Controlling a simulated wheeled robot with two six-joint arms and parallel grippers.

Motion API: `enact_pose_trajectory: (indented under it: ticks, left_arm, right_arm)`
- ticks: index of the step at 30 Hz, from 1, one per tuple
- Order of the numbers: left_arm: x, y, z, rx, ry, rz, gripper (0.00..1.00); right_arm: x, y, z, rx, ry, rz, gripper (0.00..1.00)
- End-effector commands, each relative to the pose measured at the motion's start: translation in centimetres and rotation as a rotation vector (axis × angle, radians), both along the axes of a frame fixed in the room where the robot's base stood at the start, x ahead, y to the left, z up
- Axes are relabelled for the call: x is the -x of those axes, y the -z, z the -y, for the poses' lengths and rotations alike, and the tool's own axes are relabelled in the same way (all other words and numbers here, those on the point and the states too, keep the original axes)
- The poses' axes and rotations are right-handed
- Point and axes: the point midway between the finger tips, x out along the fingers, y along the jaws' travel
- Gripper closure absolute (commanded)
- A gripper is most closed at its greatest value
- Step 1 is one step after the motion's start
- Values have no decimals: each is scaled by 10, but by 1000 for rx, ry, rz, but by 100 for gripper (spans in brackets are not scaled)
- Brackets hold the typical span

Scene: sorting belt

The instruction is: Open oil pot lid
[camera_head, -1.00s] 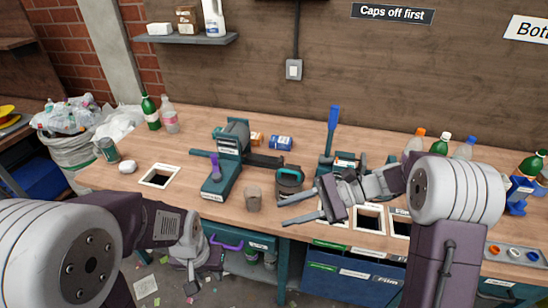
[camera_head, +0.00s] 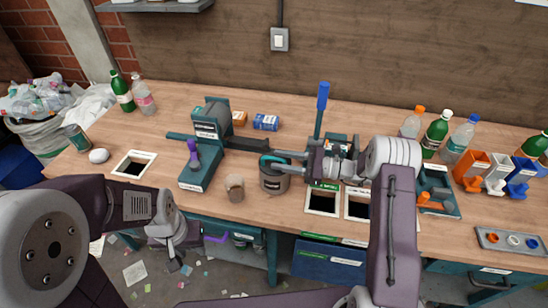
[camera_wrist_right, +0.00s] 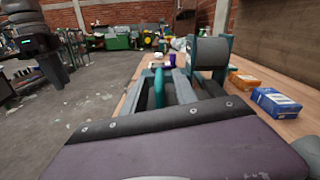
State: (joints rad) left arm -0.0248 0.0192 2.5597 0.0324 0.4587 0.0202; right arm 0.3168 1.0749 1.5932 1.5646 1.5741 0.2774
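The oil pot (camera_head: 274,181) is a dark grey pot standing upright on the bench, with its lid on and a teal handle on top. My right gripper (camera_head: 281,162) is level with the lid, its fingers reaching in from the right. In the right wrist view the teal handle (camera_wrist_right: 158,88) stands between the two fingers, with a visible gap on at least one side, so the gripper looks open around it. My left gripper (camera_head: 178,262) hangs low in front of the bench, away from the pot; its finger gap is too small to tell.
A tan cup (camera_head: 235,187) stands just left of the pot. A teal press (camera_head: 206,145) is behind it to the left. Square bench openings (camera_head: 322,201) lie to the right. Blue (camera_head: 266,122) and orange boxes lie behind. Bottles (camera_head: 437,133) stand at the back right.

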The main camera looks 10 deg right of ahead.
Motion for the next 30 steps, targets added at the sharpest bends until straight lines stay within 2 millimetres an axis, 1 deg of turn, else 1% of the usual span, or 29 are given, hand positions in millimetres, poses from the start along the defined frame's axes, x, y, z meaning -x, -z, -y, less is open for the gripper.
enact_pose_trajectory:
  ticks: [1, 5, 13, 14, 15, 17, 18, 30]
  left_arm:
    - [0, -3, 0, 0, 0, 0, 64]
    - [0, -4, 0, 0, 0, 0, 64]
    - [0, -3, 0, 0, 0, 0, 64]
    - [0, -3, 0, 0, 0, 0, 64]
    - [0, -3, 0, 0, 0, 0, 64]
    - [0, -3, 0, 0, 0, 0, 64]
    - [0, -3, 0, 0, 0, 0, 64]
    - [0, -4, 0, 0, 0, 0, 64]
  right_arm:
    - [-2, -1, -8, 2, -4, -1, 66]
    - [-6, 0, -21, 1, -2, 1, 66]
    - [-8, 0, -23, 1, 1, 1, 66]
    - [-8, 0, -23, 1, 0, 1, 68]
    - [-8, 0, -23, 1, 0, 1, 80]
    - [-8, 0, -23, 1, 0, 0, 96]
    - [-8, 0, -23, 1, 0, 1, 100]
    - [-8, 0, -23, 2, 1, 3, 100]
